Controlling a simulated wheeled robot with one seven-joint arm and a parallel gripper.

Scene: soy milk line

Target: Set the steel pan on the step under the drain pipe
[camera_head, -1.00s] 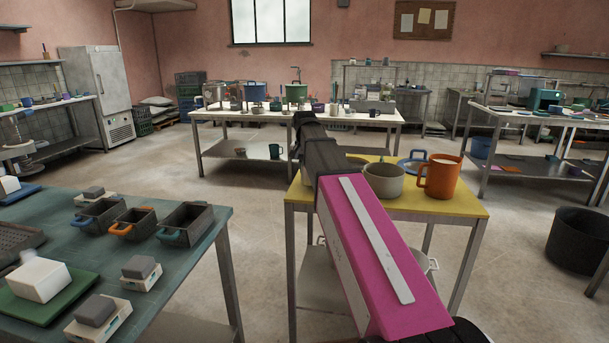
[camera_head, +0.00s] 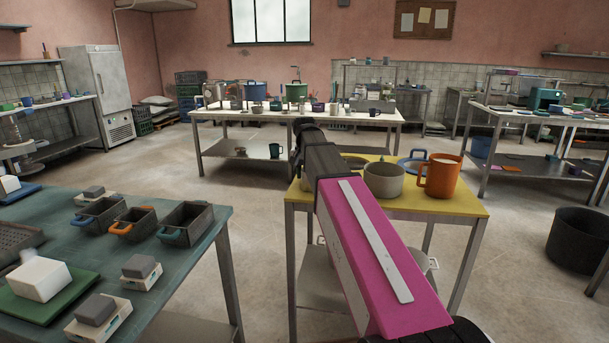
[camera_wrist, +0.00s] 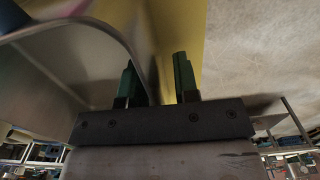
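A grey metal vessel, which looks like the steel pan (camera_wrist: 65,65), fills the left of the wrist view, with its curved rim close to my gripper (camera_wrist: 158,80). The two green fingers stand apart. The left finger overlaps the pan's wall and the right finger is outside it, over a yellow strip. A gap shows between the wall and the right finger. In the head view my pink arm hides the gripper and most of whatever is beside it. I cannot make out the drain pipe or its step.
A yellow-topped table (camera_head: 440,207) holds a beige pot (camera_head: 384,181), an orange mug (camera_head: 440,176) and a blue-rimmed item (camera_head: 412,160). A green table (camera_head: 190,265) with small trays stands at left. A dark bin (camera_head: 580,240) is at right. Open floor lies between the tables.

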